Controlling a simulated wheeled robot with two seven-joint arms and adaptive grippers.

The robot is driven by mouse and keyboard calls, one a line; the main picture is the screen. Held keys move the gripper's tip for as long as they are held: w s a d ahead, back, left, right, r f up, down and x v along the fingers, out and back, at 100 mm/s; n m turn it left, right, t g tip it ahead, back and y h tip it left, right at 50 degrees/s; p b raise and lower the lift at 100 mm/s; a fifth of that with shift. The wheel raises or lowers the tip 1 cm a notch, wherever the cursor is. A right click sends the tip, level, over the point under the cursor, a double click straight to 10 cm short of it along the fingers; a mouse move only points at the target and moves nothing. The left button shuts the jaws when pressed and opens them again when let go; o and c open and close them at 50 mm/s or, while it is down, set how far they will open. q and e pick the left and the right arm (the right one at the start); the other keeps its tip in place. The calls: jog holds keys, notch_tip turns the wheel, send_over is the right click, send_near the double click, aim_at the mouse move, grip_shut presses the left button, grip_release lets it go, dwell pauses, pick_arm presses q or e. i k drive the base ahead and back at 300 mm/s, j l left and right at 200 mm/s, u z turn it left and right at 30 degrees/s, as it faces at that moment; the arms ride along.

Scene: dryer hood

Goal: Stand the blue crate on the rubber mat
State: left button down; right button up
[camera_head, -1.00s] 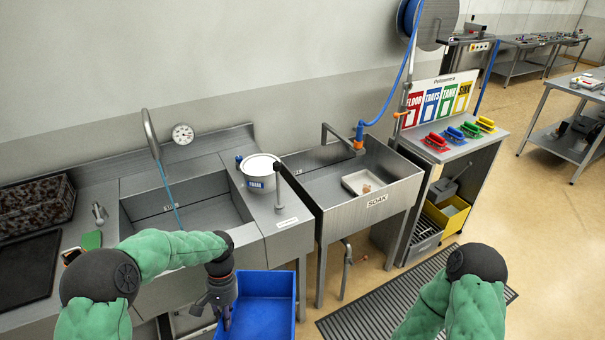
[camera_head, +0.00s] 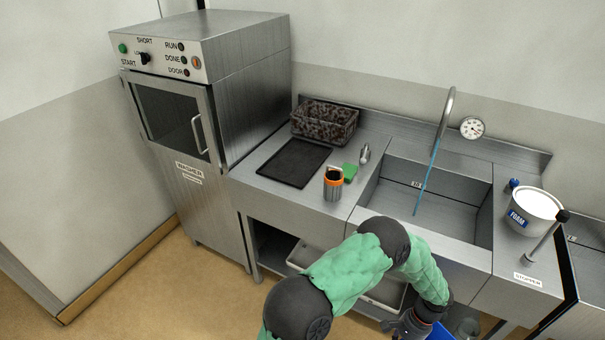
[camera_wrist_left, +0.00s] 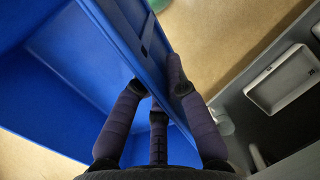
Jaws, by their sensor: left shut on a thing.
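The blue crate (camera_head: 440,332) shows only as a small corner at the bottom edge of the head view. My left gripper (camera_head: 408,326) is beside it there. In the left wrist view the crate (camera_wrist_left: 75,50) fills the left side, and its wall runs between the fingers of my left gripper (camera_wrist_left: 157,88). The gripper is shut on this wall. Most of the crate is outside the head view. My right gripper is out of view.
A steel sink (camera_head: 440,195) stands before my left arm, with a white foam bucket (camera_head: 533,212) at its right. A washer (camera_head: 190,120) stands at the left. White trays lie on the under-shelf, one in the wrist view (camera_wrist_left: 282,78). Open floor (camera_head: 150,285) lies at lower left.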

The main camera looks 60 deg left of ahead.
aim_at(297, 161)
jog(key=k+j+u, duration=0.1)
jog(key=j, duration=0.35)
jog(key=k+j, duration=0.2)
jog(key=j, duration=0.25)
jog(key=k+j+u, duration=0.15)
jog(key=j, duration=0.35)
jog(key=k+j+u, duration=0.1)
jog(key=j, duration=0.35)
